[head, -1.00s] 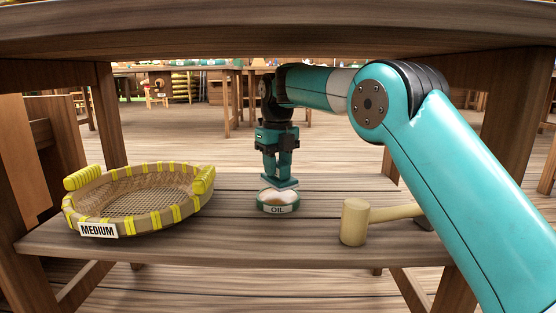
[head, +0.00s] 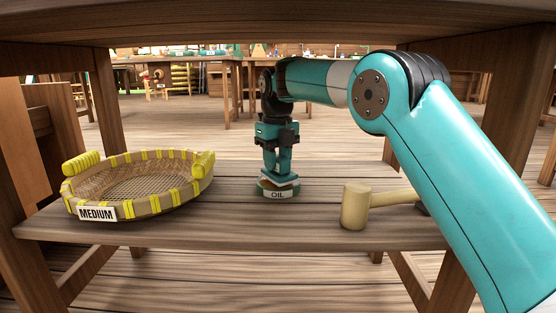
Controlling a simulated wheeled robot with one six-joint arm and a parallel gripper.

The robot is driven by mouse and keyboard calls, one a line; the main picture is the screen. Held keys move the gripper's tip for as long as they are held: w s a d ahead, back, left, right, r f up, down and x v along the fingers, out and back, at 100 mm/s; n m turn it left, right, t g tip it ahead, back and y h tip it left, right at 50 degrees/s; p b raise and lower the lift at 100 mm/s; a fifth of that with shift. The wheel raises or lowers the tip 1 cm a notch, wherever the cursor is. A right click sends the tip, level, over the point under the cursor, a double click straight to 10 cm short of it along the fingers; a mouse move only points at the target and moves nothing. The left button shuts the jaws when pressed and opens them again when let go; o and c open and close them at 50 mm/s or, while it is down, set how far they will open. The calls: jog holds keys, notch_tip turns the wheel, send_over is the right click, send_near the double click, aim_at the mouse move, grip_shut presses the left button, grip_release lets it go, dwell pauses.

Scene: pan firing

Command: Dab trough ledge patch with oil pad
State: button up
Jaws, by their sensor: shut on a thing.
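The round green dish labelled OIL (head: 277,193) stands on the wooden shelf, right of the middle of the basket and left of the mallet. My gripper (head: 278,172) points straight down over the dish, with its tips at or just inside the rim. It is shut on the oil pad (head: 284,181), of which only a small pale part shows between the fingertips and the dish. Whether the pad touches the oil is hidden by the rim. No trough ledge patch can be made out in this view.
A woven basket (head: 192,187) with yellow bindings and a MEDIUM label sits at the left of the shelf (head: 250,229). A wooden mallet (head: 354,207) lies at the right, under my arm. A wooden board spans overhead. The shelf front is clear.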

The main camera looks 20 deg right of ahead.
jog(key=shift+f, duration=0.6)
dwell(1.7)
jog(key=shift+r, duration=0.1)
